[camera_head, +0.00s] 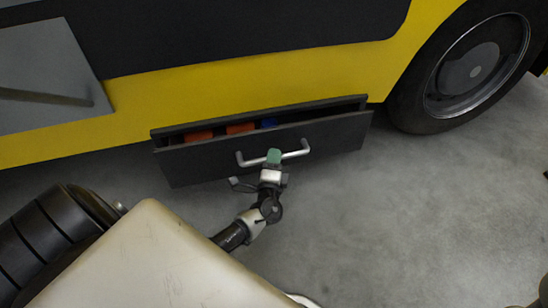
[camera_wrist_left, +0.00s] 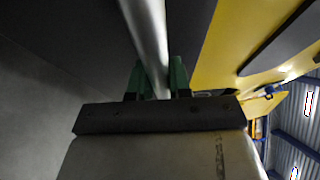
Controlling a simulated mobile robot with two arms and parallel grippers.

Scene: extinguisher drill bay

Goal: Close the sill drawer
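The sill drawer (camera_head: 320,137) is a dark grey box under the yellow vehicle side, and it stands partly open. Its silver bar handle (camera_head: 246,161) is on the front face; the bar also shows in the left wrist view (camera_wrist_left: 146,30). My left gripper (camera_head: 273,157) is at the middle of this handle. In the left wrist view its green fingers (camera_wrist_left: 159,80) lie on both sides of the bar, close against it, so it looks shut on the handle. My right gripper is not in view.
A black wheel (camera_head: 420,100) stands just right of the drawer. A grey panel (camera_head: 45,80) is at the upper left. The grey floor (camera_head: 400,220) in front and to the right is clear.

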